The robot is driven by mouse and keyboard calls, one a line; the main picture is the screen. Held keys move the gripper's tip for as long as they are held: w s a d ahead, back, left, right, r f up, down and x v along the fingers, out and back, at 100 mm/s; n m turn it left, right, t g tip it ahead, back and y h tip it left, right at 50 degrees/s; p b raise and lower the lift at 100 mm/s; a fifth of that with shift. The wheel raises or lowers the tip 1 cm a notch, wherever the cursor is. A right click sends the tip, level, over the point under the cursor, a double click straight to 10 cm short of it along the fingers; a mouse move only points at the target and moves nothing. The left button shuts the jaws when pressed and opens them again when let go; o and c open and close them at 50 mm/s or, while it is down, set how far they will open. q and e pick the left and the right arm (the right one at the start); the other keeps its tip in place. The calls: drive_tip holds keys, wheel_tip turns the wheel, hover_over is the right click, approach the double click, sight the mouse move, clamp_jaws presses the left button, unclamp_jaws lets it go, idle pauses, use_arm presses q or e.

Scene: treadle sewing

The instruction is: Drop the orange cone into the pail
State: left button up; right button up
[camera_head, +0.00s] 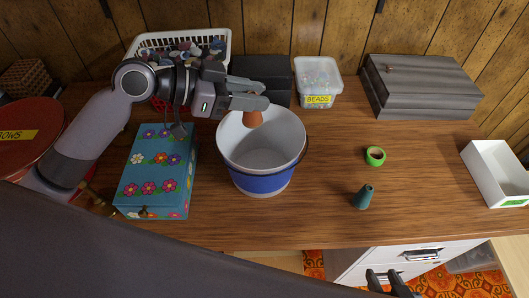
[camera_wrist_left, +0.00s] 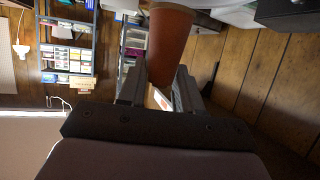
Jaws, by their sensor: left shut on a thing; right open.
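The orange cone (camera_head: 252,118) is held in my left gripper (camera_head: 262,97), whose jaws are shut on it. It hangs over the mouth of the pail (camera_head: 262,184), near its back rim, with part of it hidden by the fingers. The pail is white with a blue band and looks empty. In the left wrist view the cone (camera_wrist_left: 170,45) stands large between the two fingers (camera_wrist_left: 165,90). My right gripper (camera_head: 389,282) is open and empty at the bottom edge of the head view, in front of the table.
A flowered box (camera_head: 158,170) stands left of the pail. Behind are a white basket (camera_head: 148,42), a dark box (camera_head: 262,70) and a beads tub (camera_head: 318,84). Right are a green tape ring (camera_head: 375,156), a teal cone (camera_head: 363,197), a grey wooden box (camera_head: 421,87) and a white tray (camera_head: 490,172).

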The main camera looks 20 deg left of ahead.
use_arm(q)
drive_tip(key=shift+f+b, duration=2.6)
drive_tip(key=shift+f, duration=0.4)
drive_tip(key=o, duration=1.1)
drive_tip(key=shift+a, duration=0.1)
approach(250, 118)
drive_tip(key=shift+w+d+f+b, duration=0.25)
drive_tip(key=shift+w+d+f, duration=0.2)
drive_tip(key=shift+w+f, duration=0.35)
drive_tip(key=shift+w+d+f+b, duration=0.2)
drive_tip(key=shift+w+d+f, duration=0.25)
drive_tip(key=shift+w+f, duration=0.25)
